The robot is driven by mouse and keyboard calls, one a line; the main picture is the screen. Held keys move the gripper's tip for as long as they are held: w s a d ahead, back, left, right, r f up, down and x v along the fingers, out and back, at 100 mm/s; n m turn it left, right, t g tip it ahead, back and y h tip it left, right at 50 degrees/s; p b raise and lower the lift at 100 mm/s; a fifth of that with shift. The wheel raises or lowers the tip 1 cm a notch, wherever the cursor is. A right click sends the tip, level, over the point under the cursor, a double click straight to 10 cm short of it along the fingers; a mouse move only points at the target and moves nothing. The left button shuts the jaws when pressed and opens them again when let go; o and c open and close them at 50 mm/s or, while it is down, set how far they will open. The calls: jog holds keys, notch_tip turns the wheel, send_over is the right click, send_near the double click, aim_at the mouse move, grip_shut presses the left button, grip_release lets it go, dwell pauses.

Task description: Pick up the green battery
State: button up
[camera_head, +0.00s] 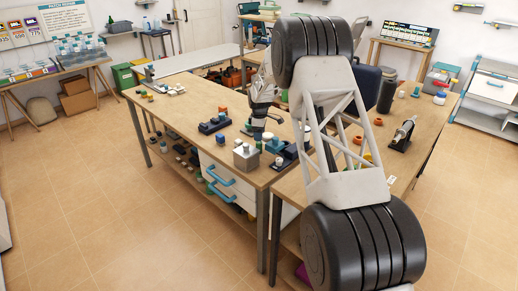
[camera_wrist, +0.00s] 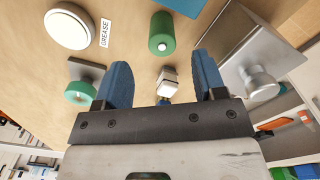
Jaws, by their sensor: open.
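The green battery appears to be the green cylinder with a pale end (camera_wrist: 161,34) at the top middle of the wrist view. It lies beyond my blue fingertips, roughly in line with the gap between them. My gripper (camera_wrist: 160,60) is open, with nothing held between its fingers. In the head view my gripper (camera_head: 261,136) is low over the front part of the wooden workbench (camera_head: 190,100). I cannot pick out the battery surely in the head view.
A small white block (camera_wrist: 168,82) is near the finger gap. A green knob on a grey base (camera_wrist: 80,92) is left of the fingers; a metal box with a knob (camera_wrist: 262,84) is close on the right. A white round lid (camera_wrist: 68,26) lies by a GREASE label.

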jog(key=shift+f, duration=0.1)
jog(key=shift+s+a+f, duration=0.1)
jog(key=shift+a+f, duration=0.05)
jog(key=shift+f, duration=2.4)
jog(key=shift+c, duration=0.3)
jog(key=c, duration=1)
jog(key=shift+r, duration=0.15)
jog(key=shift+r, duration=4.9)
